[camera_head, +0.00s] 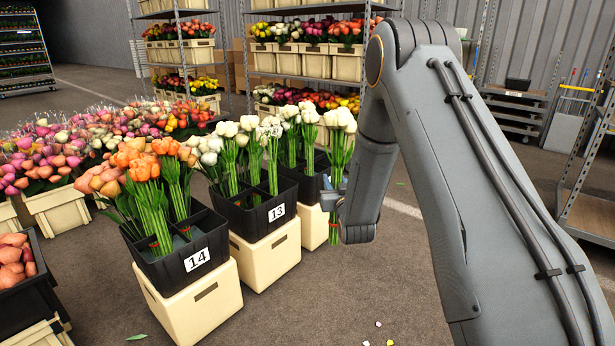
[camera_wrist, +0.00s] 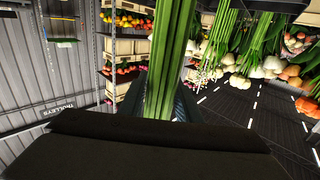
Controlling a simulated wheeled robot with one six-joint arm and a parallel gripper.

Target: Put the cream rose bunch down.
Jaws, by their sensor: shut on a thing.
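The cream rose bunch (camera_head: 340,120) is upright, with pale blooms on top and long green stems below. My gripper (camera_head: 332,192) is shut on its stems, at the right of the black bins. In the wrist view the green stems (camera_wrist: 170,60) run up between the dark fingers of my gripper (camera_wrist: 168,103); the blooms are out of that view. The stem ends hang in front of a cream crate (camera_head: 313,228), seemingly clear of the floor. Black bin 13 (camera_head: 252,222) stands to the left on a cream crate and holds white bunches.
Black bin 14 (camera_head: 172,272) with orange bunches stands front left. Another black bin (camera_head: 311,187) with white bunches is behind bin 13. Pink and red flowers (camera_head: 70,150) fill the left. Shelf racks (camera_head: 300,84) stand behind. Open floor (camera_head: 340,290) lies in front, with a few scraps.

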